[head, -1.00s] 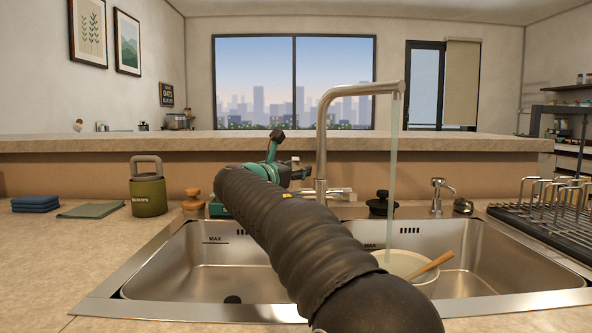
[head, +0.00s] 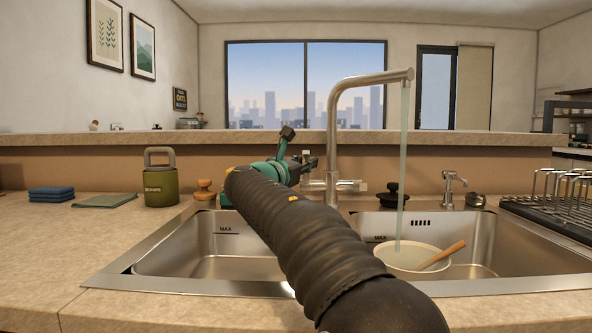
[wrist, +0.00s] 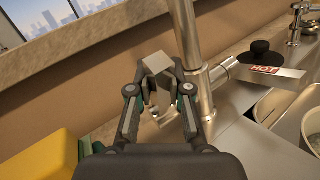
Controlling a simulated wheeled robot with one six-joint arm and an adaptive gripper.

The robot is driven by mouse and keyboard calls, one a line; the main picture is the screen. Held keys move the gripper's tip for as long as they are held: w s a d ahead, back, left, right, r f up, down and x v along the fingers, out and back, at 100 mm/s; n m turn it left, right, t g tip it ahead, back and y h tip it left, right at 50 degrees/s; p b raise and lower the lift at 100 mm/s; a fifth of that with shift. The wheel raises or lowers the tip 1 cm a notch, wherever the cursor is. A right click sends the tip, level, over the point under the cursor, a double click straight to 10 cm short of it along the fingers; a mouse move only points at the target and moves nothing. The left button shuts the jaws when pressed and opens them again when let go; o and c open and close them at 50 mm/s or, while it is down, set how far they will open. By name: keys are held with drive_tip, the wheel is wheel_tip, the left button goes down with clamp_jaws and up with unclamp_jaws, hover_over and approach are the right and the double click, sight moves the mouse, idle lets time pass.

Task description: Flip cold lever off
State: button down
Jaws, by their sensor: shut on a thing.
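The metal faucet (head: 333,140) stands behind the double sink, and water (head: 403,150) runs from its spout. The hot lever (wrist: 284,76), with a red label reading HOT, points out to the right of the faucet body. It also shows in the head view (head: 351,186).
A white bowl (head: 385,257) with a wooden-handled utensil sits in the right basin under the stream. A black-knobbed stopper (head: 391,198) and a soap dispenser (head: 448,190) stand right of the faucet. A yellow and green sponge (wrist: 35,155) lies near my gripper. A green canister (head: 160,187) is farther left.

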drive_tip(key=c, duration=1.1)
unclamp_jaws()
drive_tip(key=v, duration=1.2)
